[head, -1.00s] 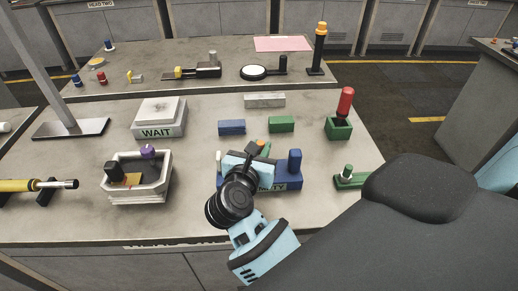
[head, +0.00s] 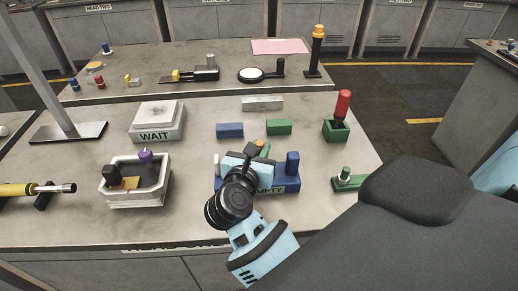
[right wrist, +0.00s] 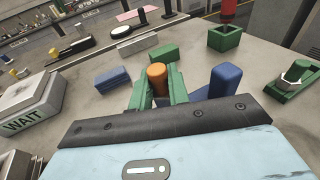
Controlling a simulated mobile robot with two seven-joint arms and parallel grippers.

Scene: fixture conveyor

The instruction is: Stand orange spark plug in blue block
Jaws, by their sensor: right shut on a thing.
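The orange spark plug (right wrist: 157,77) stands roughly upright between the green fingers of my right gripper (right wrist: 160,87), which is shut on it. In the head view, only a small bit of the orange plug (head: 260,144) shows beside my right gripper (head: 257,152). The blue block (head: 287,186), labelled EMPTY, lies under and around the gripper, with an upright blue post at its right end. My gripper hides the block's middle and the plug's lower end, so I cannot tell how deep the plug sits. My left gripper is out of view.
A green box with a red-topped plug (head: 343,105) and a green holder (head: 350,183) stand to the right. Small blue (head: 230,130) and green (head: 278,127) blocks lie behind. A white tray (head: 137,199) and the WAIT box (head: 157,136) stand left.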

